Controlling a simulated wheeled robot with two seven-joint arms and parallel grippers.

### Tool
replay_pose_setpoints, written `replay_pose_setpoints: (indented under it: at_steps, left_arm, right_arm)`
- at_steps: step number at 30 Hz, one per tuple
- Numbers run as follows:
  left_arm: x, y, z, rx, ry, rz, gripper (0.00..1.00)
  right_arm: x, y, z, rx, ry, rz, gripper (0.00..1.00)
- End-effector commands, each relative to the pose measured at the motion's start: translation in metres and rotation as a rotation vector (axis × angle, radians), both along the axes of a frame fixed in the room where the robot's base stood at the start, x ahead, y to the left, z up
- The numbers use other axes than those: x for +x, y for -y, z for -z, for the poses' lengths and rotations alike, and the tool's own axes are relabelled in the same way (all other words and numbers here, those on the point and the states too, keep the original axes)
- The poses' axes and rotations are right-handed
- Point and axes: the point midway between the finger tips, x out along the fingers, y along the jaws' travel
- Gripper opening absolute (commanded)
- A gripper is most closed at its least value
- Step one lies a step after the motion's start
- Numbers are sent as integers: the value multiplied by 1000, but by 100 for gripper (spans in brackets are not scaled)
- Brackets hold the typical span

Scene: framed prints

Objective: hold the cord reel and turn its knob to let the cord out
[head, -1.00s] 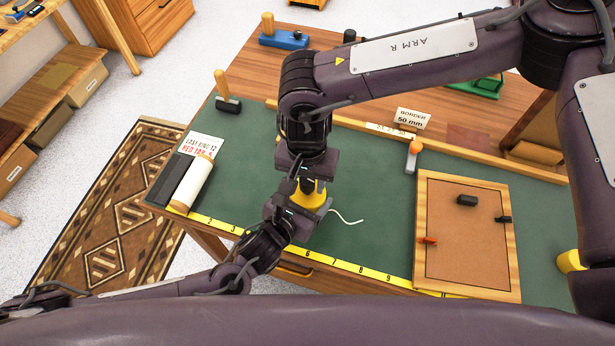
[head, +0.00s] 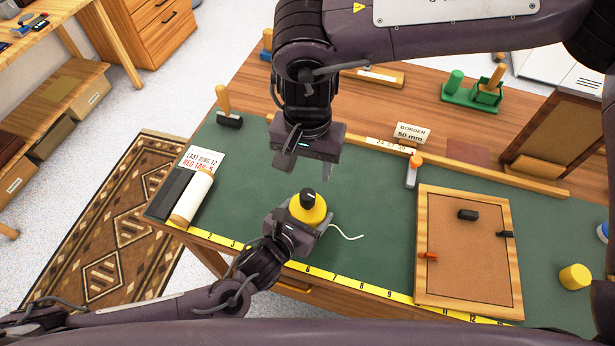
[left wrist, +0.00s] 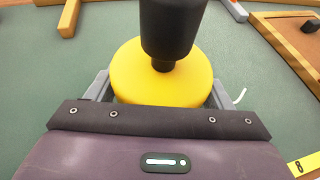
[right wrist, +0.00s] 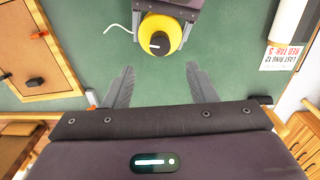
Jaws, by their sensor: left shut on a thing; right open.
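The yellow cord reel (head: 309,212) stands on the green mat with its black knob (head: 308,197) on top. My left gripper (head: 300,222) is shut on the reel from the near left side. In the left wrist view the reel (left wrist: 135,80) sits between the grey fingers, the knob (left wrist: 172,25) rising above it. A short white cord (head: 347,233) lies on the mat to the reel's right. My right gripper (head: 306,168) is open and empty above and behind the reel, apart from the knob. The right wrist view shows the knob (right wrist: 157,43) with a white mark, beyond the open fingertips (right wrist: 158,85).
A framed board (head: 470,220) lies to the right with small clips on it. A yellow tape (head: 345,280) runs along the near edge. A white roll (head: 192,196) lies at the left, and a wooden strip (head: 450,155) runs behind. The mat around the cord is clear.

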Motion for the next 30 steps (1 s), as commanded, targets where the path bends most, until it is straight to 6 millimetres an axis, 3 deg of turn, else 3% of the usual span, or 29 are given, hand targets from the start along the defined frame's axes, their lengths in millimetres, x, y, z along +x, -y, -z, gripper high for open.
replay_pose_setpoints:
  at_steps: [4,12,13,18,30]
  left_arm:
    - [-1,0,0,0,-1,1,40]
    - [-1,1,0,0,-1,2,40]
    - [-1,1,0,0,-1,2,76]
    - [-1,1,0,0,-1,2,98]
    - [-7,-4,-3,0,-1,1,100]
  right_arm:
    - [0,0,-11,1,0,0,52]
    - [0,0,-13,0,-1,0,52]
    - [0,0,-13,0,-1,0,52]
    - [0,0,-13,0,-1,0,52]
    - [0,0,-13,0,-1,0,52]
